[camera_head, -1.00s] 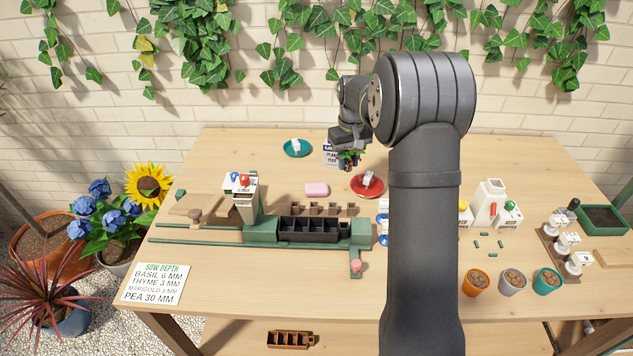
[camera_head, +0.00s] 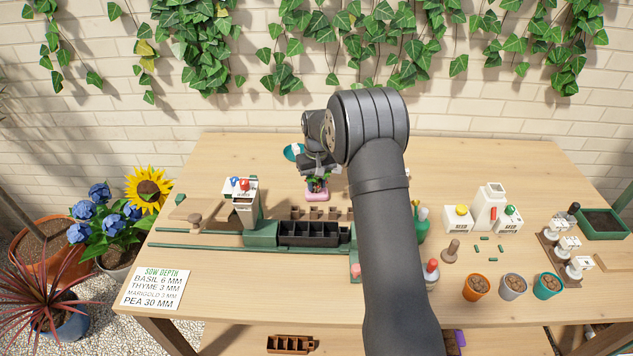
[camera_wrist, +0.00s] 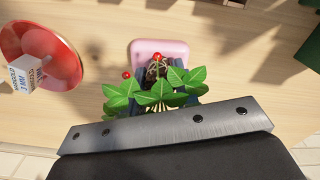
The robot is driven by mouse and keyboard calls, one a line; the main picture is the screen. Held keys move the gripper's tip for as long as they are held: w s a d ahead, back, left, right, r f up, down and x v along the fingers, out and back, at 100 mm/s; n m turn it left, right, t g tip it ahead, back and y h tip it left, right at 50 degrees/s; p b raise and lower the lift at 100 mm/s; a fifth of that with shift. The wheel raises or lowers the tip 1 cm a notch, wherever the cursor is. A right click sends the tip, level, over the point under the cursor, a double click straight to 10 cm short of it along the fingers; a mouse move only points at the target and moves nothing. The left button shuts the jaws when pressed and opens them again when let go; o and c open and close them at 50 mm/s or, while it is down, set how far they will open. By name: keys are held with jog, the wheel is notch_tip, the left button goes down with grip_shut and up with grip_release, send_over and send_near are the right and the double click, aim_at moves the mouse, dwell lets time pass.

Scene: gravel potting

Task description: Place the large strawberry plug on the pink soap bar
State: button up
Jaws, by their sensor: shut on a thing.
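The strawberry plug (camera_wrist: 160,88) has green leaves and red berries. My gripper (camera_head: 317,178) is shut on it, and its fingers are mostly hidden by the leaves in the wrist view. The pink soap bar (camera_wrist: 160,50) lies on the table directly by the plug in the wrist view, its far part showing past the berries. In the head view the plug overlaps the soap bar (camera_head: 317,196), whose front edge shows below it. I cannot tell whether the plug touches the soap.
A red saucer (camera_wrist: 57,76) with a white label block is left of the soap in the wrist view. A teal saucer (camera_head: 292,152) is behind my gripper. A green rail with a black cell tray (camera_head: 308,233) and small brown pots stands in front.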

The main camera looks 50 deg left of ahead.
jog(key=shift+f, duration=0.15)
jog(key=o, duration=1)
jog(key=shift+c, duration=0.2)
notch_tip(320, 180, up, 12)
jog(key=shift+r, duration=0.2)
